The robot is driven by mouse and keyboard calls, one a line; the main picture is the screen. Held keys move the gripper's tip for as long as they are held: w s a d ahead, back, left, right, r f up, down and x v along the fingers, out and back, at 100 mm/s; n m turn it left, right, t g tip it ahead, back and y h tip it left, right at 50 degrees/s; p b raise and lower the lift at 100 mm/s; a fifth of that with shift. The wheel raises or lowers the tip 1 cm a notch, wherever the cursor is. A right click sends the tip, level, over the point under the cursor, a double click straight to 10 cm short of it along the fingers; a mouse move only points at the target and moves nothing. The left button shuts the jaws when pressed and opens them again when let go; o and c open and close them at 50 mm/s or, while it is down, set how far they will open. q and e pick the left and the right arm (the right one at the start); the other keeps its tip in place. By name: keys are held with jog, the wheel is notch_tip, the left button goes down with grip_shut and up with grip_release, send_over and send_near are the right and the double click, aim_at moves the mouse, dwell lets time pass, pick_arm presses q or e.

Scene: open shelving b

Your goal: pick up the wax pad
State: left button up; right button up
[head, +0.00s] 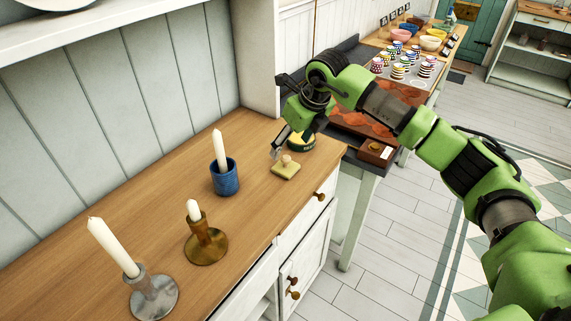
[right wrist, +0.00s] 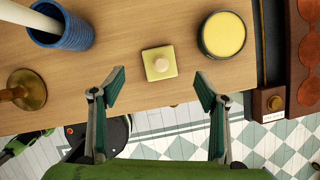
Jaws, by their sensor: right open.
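The wax pad is a small pale yellow square block with a round wooden knob on top. It lies flat on the wooden counter, near the front edge, in the head view (head: 285,172). In the right wrist view the pad (right wrist: 160,72) shows at upper middle, centred between the spread fingers. My right gripper (head: 289,140) is open and empty above the counter, by the pad and apart from it; it also shows in the right wrist view (right wrist: 160,90). My left gripper is in neither view.
A round tin of yellow wax (right wrist: 224,35) stands beside the pad. A blue candle cup (head: 225,177), a brass candlestick (head: 206,245) and a grey candlestick (head: 153,297) stand along the counter (head: 110,232). A lower bench with cups stands beyond.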

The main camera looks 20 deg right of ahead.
aim_at(286, 158)
jog(key=x, duration=0.3)
jog(key=p+x, duration=0.2)
jog(key=x, duration=0.2)
jog(key=shift+s+d, duration=0.1)
jog(key=shift+s, duration=0.05)
jog(key=shift+w+f, duration=0.25)
jog(key=shift+f, duration=0.35)
jog(key=c, duration=1.2)
